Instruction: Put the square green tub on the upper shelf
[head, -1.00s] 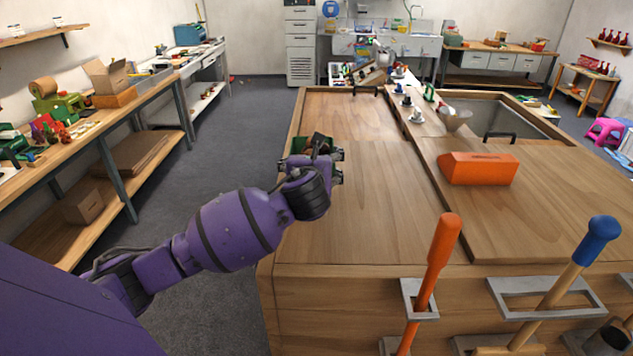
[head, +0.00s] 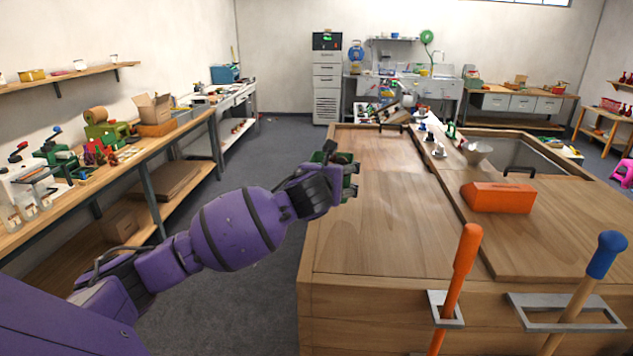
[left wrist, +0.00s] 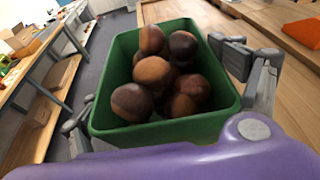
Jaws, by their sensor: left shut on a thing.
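The square green tub (left wrist: 160,131) is full of several brown chestnuts (left wrist: 155,72) in the left wrist view. My left gripper (left wrist: 165,95) is shut on the tub, with grey fingers at its left and right sides. In the head view the left gripper (head: 345,180) is beside the left edge of the wooden workbench, and the tub (head: 320,157) is mostly hidden behind the wrist. An upper shelf (head: 70,75) is on the left wall, holding a yellow box and small jars. My right gripper is not in view.
A long side bench (head: 150,145) with a lower shelf runs along the left wall, holding a cardboard box, green machine and jars. The workbench (head: 390,230) carries an orange block (head: 497,198). Grey floor (head: 255,165) lies clear between the benches.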

